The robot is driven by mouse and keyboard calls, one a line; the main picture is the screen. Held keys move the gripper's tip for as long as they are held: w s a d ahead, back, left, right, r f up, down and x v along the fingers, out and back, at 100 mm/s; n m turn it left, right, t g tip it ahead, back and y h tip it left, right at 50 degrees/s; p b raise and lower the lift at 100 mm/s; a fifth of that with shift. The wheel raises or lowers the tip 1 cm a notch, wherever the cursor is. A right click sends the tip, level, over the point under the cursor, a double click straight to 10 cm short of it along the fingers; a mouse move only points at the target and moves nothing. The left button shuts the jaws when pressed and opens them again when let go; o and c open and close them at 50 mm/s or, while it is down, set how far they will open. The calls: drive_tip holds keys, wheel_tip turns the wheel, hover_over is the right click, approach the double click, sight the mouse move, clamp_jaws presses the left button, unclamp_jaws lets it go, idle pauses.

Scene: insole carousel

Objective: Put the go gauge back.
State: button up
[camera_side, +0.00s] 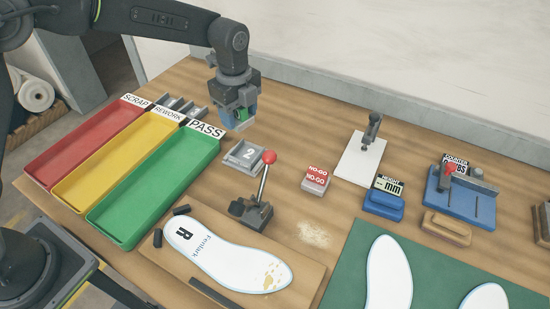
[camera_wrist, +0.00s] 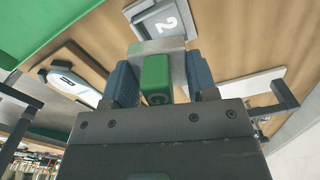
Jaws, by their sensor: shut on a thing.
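The go gauge is a green block with a grey metal end. In the wrist view, the go gauge (camera_wrist: 157,75) sits between the blue fingers of my gripper (camera_wrist: 160,82), with a letter G partly visible on its near face. In the side view, my gripper (camera_side: 238,114) holds it in the air above the table, right of the PASS bin's label; only a bit of green shows there. A grey tray marked 2 (camera_side: 232,163) is below and slightly right of my gripper. A red-and-white NO-GO block (camera_side: 316,181) stands to its right on the table.
A red-knobbed lever clamp (camera_side: 256,208) stands just in front of the tray. A white insole (camera_side: 225,252) lies in front. The table behind the tray is clear.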

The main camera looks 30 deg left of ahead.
drive_tip(key=shift+a+r+m, duration=0.2)
drive_tip(key=shift+a+m, duration=0.05)
drive_tip(key=shift+m, duration=0.25)
drive_tip(key=shift+d+f, duration=0.1)
drive_tip(key=shift+d, duration=0.05)
hover_over(282, 172)
drive_tip(key=shift+m, duration=0.3)
wheel_tip(282, 172, down, 7)
drive_tip(key=shift+r, duration=0.15)
drive_tip(key=shift+f, duration=2)
drive_tip(key=shift+f, duration=0.15)
drive_tip(key=o, duration=1)
